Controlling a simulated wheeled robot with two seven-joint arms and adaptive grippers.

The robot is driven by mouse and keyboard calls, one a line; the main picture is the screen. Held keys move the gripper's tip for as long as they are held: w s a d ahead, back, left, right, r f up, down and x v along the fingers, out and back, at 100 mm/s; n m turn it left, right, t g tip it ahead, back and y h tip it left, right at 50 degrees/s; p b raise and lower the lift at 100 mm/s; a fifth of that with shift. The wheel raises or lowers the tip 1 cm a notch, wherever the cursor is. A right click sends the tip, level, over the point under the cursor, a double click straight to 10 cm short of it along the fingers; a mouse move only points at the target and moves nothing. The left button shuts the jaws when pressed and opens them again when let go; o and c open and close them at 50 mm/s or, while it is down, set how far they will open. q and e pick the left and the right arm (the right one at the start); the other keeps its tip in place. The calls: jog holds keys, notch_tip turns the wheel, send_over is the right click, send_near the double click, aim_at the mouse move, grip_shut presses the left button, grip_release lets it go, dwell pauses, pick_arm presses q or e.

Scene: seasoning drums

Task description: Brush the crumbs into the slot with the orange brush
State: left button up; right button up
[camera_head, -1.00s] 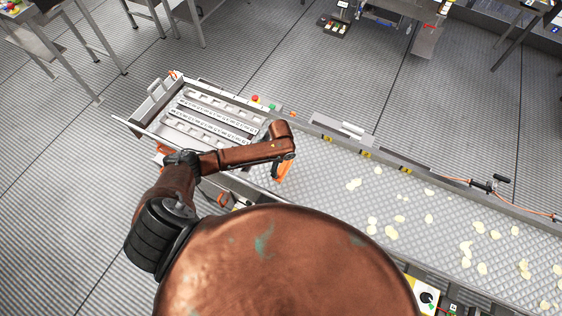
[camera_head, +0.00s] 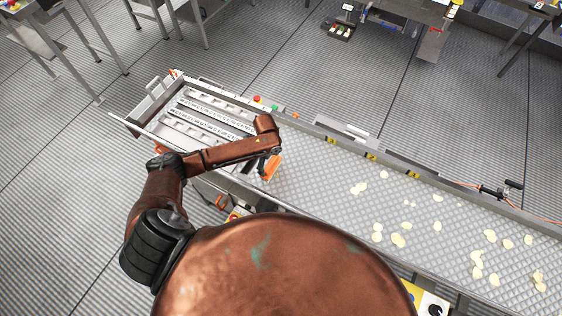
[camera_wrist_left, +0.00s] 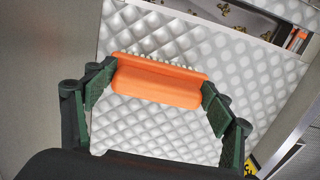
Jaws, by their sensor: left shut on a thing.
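My left gripper (camera_wrist_left: 158,100) is shut on the orange brush (camera_wrist_left: 160,82), holding it crosswise between its green-padded fingers. The pale bristles point to the top of the left wrist view, over the quilted metal surface (camera_wrist_left: 150,130). In the head view the brush (camera_head: 272,167) is at the left end of the conveyor, below my left wrist. Small brownish-yellow bits (camera_wrist_left: 228,12) lie in a recess beyond a pale edge strip at the top of the wrist view. I cannot tell whether this recess is the slot. My right gripper is not in view.
Several pale chips (camera_head: 398,240) lie scattered along the conveyor to the right. A metal unit with long slotted bars (camera_head: 205,120) adjoins the conveyor's left end. A raised side rail (camera_head: 420,178) runs along the far edge. The belt just right of the brush is clear.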

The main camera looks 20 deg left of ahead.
pick_arm(q)
jog(key=shift+w+a+b, duration=0.1)
jog(key=shift+a+b, duration=0.55)
jog(key=shift+a, duration=0.95)
jog(key=shift+a+f+p, duration=0.1)
jog(key=shift+a+p, duration=0.2)
jog(key=shift+a, duration=0.85)
jog(key=shift+a+f, duration=0.5)
jog(key=shift+a, duration=2.1)
notch_tip(320, 180, up, 7)
jog(key=p, duration=0.8)
jog(key=shift+w+a+r, duration=0.2)
jog(key=shift+w+a, duration=0.05)
jog(key=shift+a, duration=0.1)
